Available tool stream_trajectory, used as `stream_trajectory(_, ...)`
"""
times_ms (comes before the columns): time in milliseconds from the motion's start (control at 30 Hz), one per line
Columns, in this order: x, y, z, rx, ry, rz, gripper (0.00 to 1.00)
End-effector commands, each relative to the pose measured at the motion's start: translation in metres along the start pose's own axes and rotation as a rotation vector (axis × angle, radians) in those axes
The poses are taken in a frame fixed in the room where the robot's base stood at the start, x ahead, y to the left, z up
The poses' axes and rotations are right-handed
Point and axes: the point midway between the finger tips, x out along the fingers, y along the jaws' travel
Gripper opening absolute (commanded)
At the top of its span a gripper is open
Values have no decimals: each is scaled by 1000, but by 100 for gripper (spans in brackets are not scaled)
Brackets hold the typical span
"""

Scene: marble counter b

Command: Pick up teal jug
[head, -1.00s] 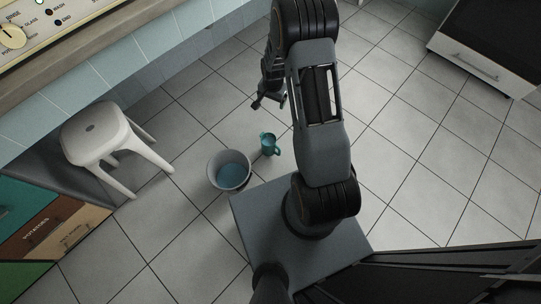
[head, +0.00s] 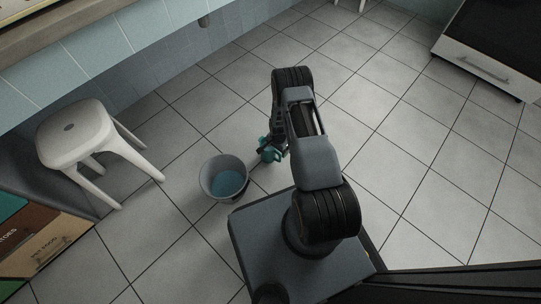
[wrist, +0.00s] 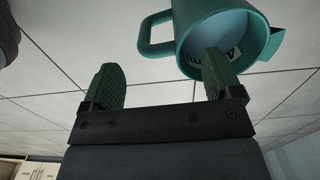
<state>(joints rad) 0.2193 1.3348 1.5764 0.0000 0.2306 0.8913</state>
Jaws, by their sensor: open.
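The teal jug (head: 267,156) stands on the tiled floor, just right of the bucket, partly hidden by my gripper (head: 279,146). In the wrist view the jug (wrist: 187,38) is at the top, with its open mouth facing the camera, its handle to the left and its spout to the right. My gripper (wrist: 160,60) is open there. Its right finger overlaps the jug's mouth and its left finger is left of the handle, so the handle lies across the gap between them. I cannot tell how deep the right finger reaches into the mouth, or whether either finger touches.
A grey bucket (head: 205,184) with a blue inside stands close left of the jug. A white stool (head: 72,138) is farther left, beside coloured boxes (head: 48,245). A white oven-like unit (head: 483,70) is at the upper right. The floor right of my arm is clear.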

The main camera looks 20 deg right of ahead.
Motion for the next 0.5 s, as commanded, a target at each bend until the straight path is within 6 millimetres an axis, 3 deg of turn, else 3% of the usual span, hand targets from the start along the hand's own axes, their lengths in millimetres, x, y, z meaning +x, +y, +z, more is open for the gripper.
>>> stream_trajectory(267,13,0,0,-1,0,0,85)
stream_trajectory(500,43,2,1,-1,0,0,85)
